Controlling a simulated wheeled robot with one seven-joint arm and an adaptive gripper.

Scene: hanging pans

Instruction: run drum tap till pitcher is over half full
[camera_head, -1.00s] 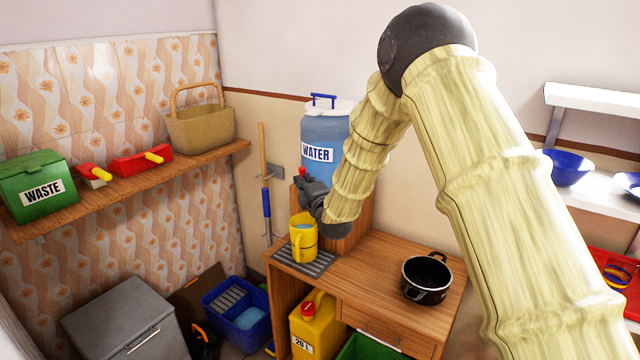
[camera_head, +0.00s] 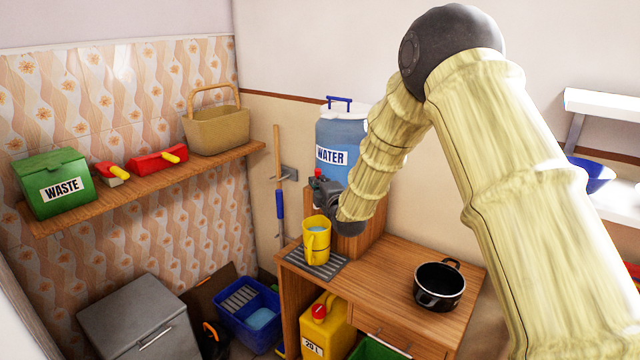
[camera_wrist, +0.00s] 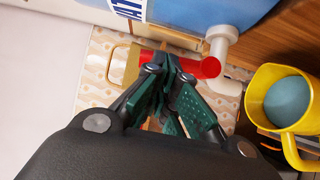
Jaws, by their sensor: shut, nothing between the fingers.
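The blue drum (camera_head: 341,135) labelled WATER stands on a wooden stand, with its tap low at the front. In the wrist view the tap's pale spout (camera_wrist: 226,45) and red handle (camera_wrist: 207,68) show right of my fingertips. The yellow pitcher (camera_head: 316,246) stands upright on a grey slatted mat (camera_head: 327,270) below the tap. Blue-grey water shows inside the pitcher (camera_wrist: 252,100); its exact level is hard to judge, and I see no clear stream. My gripper (camera_head: 326,188) is shut and empty beside the tap handle; it also shows in the wrist view (camera_wrist: 166,62). Whether it touches the handle is unclear.
A black pot (camera_head: 439,285) sits on the wooden desk (camera_head: 390,262), right of the pitcher. A yellow jerrycan (camera_head: 326,328) stands below. A shelf (camera_head: 150,188) at left holds a green WASTE box (camera_head: 55,183), red scoops and a basket (camera_head: 217,130). The desk between pitcher and pot is clear.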

